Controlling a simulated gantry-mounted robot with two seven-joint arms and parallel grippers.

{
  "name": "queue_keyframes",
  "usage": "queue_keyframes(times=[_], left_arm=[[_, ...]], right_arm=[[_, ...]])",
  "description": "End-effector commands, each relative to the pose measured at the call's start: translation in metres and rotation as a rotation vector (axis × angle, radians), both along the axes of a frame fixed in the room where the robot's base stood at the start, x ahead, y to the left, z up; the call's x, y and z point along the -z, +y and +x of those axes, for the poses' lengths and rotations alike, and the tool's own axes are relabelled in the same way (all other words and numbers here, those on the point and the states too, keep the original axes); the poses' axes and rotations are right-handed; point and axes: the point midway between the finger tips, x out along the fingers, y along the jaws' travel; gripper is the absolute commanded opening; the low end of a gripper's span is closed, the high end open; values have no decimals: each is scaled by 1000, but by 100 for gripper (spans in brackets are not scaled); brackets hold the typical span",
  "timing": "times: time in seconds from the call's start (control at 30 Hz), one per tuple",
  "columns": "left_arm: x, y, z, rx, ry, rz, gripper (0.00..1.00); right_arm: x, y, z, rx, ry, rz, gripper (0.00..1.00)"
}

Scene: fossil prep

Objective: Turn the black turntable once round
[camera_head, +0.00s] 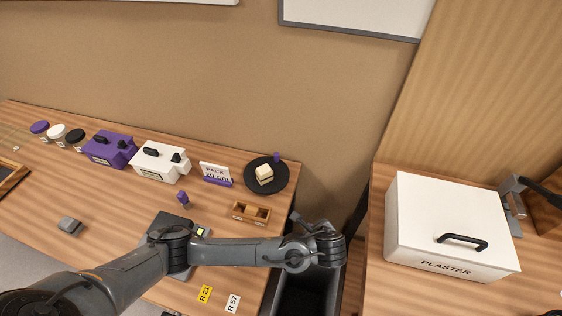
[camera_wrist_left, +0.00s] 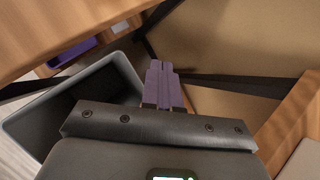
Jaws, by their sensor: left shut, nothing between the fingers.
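The black turntable (camera_head: 283,184) lies flat near the far right corner of the left table. A pale cream block (camera_head: 264,174) sits on it, and a small purple peg (camera_head: 276,157) stands at its far rim. My left arm crosses the front of the table, and its wrist is past the table's right edge, apart from the turntable and nearer to me. In the left wrist view my left gripper (camera_wrist_left: 160,66) has its purple fingers together with nothing between them. The fingers are not clear in the head view. My right gripper is not in view.
A wooden tray (camera_head: 251,213) and a "PACK" sign (camera_head: 215,174) stand near the turntable. A dark bin (camera_head: 305,298) is in the gap below my left wrist; it also shows in the left wrist view (camera_wrist_left: 121,72). A white PLASTER box (camera_head: 425,215) stands on the right table.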

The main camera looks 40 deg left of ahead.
Motion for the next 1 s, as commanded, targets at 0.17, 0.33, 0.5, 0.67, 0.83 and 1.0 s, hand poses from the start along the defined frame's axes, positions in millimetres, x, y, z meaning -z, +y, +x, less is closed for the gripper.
queue_keyframes(times=[0.17,0.33,0.5,0.67,0.83,1.0], left_arm=[[-30,57,49,70,40,278,0],[-54,95,74,86,81,439,0],[-65,115,85,85,105,507,0],[-61,127,90,84,111,520,0],[-47,146,99,83,111,517,0],[-31,171,112,84,110,516,0]], right_arm=[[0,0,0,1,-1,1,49],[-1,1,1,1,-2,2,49],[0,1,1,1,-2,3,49],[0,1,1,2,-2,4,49],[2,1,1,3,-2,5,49],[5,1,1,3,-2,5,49]])
